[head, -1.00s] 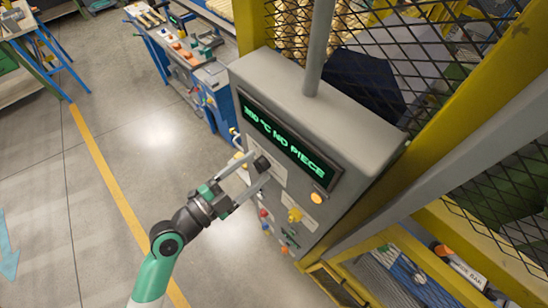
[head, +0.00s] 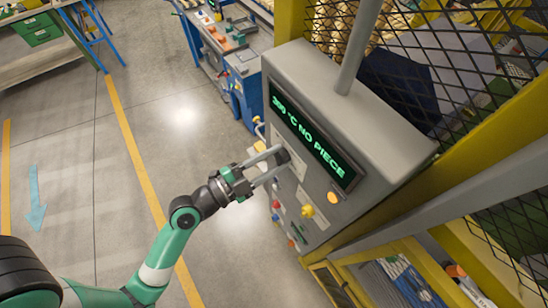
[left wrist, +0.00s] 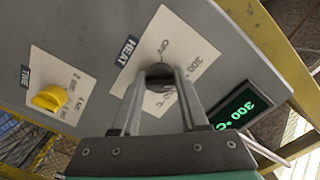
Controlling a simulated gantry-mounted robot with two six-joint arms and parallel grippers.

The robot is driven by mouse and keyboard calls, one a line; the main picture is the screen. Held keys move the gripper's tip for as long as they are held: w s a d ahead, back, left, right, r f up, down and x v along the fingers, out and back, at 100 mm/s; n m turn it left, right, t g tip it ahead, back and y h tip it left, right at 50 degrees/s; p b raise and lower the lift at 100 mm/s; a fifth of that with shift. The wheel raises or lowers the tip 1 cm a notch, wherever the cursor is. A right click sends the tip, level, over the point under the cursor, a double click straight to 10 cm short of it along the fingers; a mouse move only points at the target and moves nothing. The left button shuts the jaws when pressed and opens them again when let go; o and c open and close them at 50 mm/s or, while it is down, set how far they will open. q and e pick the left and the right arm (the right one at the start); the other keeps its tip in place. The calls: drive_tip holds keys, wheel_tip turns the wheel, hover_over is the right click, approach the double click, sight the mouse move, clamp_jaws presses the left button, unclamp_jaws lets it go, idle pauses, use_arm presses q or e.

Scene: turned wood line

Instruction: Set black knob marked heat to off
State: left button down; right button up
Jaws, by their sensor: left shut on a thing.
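The black heat knob (head: 283,157) is on the front of the grey control box (head: 375,120). My left gripper (head: 276,162) reaches it from the left and is shut on it. In the left wrist view, the two fingers (left wrist: 161,78) close on the knob (left wrist: 159,86), which they mostly hide. A white dial plate (left wrist: 150,35) marked HEAT lies behind it, with an off mark and a 300 °C mark. The knob's pointer direction is hidden. The green display (head: 312,145) reads 300 °C NO PIECE. My right gripper is not in view.
A yellow knob (left wrist: 50,97) marked TIME sits beside the heat plate; it also shows in the head view (head: 308,211). An orange round button (head: 333,198) is below the display. Yellow posts and mesh (head: 450,50) stand at the right. The floor at the left is open.

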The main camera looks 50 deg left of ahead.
use_arm(q)
drive_tip(key=n, duration=1.1)
drive_tip(key=shift+d+n, duration=0.2)
drive_tip(key=shift+n, duration=0.2)
drive_tip(key=shift+n+p, duration=0.65)
drive_tip(key=shift+n, duration=1.35)
drive_tip(key=shift+c, duration=2.1)
unclamp_jaws()
